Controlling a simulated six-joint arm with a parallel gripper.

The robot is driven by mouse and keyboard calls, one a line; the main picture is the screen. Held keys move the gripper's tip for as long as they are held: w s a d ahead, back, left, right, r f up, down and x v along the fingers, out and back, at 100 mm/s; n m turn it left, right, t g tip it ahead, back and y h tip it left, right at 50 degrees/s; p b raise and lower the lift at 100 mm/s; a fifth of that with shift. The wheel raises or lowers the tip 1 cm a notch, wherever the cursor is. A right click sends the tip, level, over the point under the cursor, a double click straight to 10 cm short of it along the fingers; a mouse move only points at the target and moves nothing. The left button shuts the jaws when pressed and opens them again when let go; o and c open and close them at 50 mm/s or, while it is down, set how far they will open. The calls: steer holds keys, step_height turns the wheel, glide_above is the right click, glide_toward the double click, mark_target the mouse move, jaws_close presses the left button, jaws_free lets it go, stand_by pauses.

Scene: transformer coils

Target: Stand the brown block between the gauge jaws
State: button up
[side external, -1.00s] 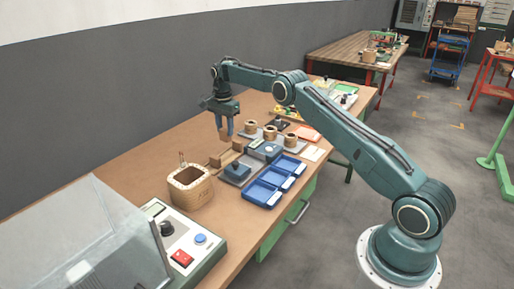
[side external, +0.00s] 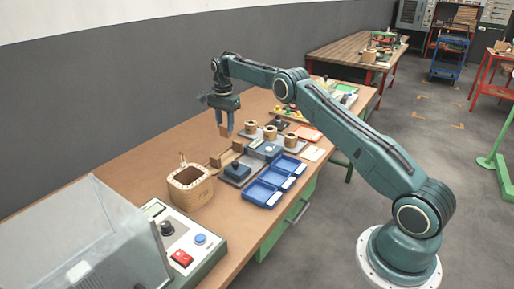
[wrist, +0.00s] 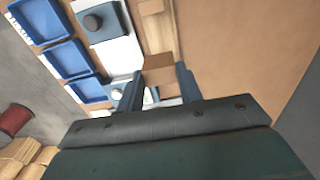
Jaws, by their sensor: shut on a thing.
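My gripper (side external: 224,124) is shut on the brown block (side external: 225,132). It holds the block in the air above the bench, just behind a light wooden fixture (side external: 227,155). In the wrist view the block (wrist: 157,70) shows between the two fingers of my gripper (wrist: 158,80). The wooden fixture (wrist: 155,25) lies at the top of that view. A grey plate with a dark blue-grey piece (side external: 237,170) stands beside the fixture. I cannot clearly make out which parts are the gauge jaws. The block is clear of the fixture.
Blue trays (side external: 263,194) line the front edge. Several coils (side external: 270,132) stand on a grey base to the right. A large wooden coil former (side external: 190,187) and a control box (side external: 182,245) stand nearer the camera.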

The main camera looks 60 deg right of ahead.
steer(key=s+d+f, duration=0.1)
steer(key=s, duration=0.8)
steer(key=shift+s+d, duration=0.2)
steer(key=shift+s, duration=0.05)
steer(key=shift+f, duration=0.3)
steer(key=shift+f, duration=2)
steer(key=shift+f, duration=1.75)
steer(key=o, duration=1.5)
steer(key=shift+c, duration=0.2)
step_height(320, 180, up, 8)
stand_by(0.4)
